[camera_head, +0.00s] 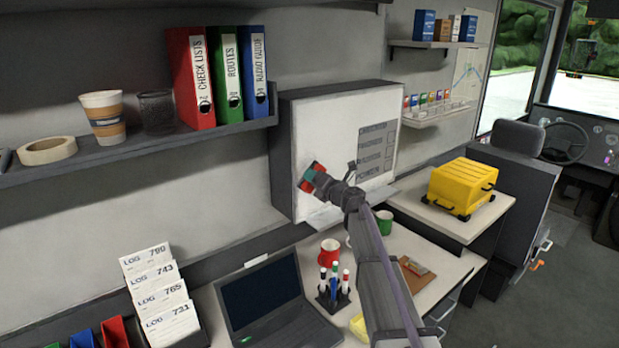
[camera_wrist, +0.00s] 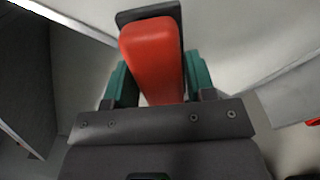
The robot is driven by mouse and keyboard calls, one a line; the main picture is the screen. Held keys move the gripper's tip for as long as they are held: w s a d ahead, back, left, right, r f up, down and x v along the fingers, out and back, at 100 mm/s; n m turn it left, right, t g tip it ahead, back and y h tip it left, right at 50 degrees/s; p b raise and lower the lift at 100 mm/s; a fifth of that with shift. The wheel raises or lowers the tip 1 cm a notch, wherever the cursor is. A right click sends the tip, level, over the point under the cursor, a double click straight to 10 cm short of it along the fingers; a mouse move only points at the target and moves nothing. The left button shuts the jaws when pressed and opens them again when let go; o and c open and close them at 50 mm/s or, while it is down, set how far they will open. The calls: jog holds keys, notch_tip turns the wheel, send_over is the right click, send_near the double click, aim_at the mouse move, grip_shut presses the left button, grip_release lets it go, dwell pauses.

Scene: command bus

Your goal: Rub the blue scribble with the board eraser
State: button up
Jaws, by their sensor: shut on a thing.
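My gripper (camera_head: 311,176) is at the lower left part of the whiteboard (camera_head: 338,118), in front of its face. In the wrist view its teal fingers (camera_wrist: 157,80) are shut on both sides of the board eraser (camera_wrist: 151,55), which has a red body and a dark pad at its far end. The dark pad faces the pale surface ahead; I cannot tell whether it touches. No blue scribble shows in either view; the gripper and arm cover part of the board.
A marker holder (camera_head: 333,290), a red mug (camera_head: 328,252), a green mug (camera_head: 384,222) and a laptop (camera_head: 262,295) stand on the desk below. A shelf (camera_head: 130,150) with binders is at left. A yellow case (camera_head: 460,187) sits at right.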

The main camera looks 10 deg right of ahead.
jog(key=shift+v, duration=1.25)
jog(key=shift+v, duration=1.5)
jog(key=shift+f, duration=0.1)
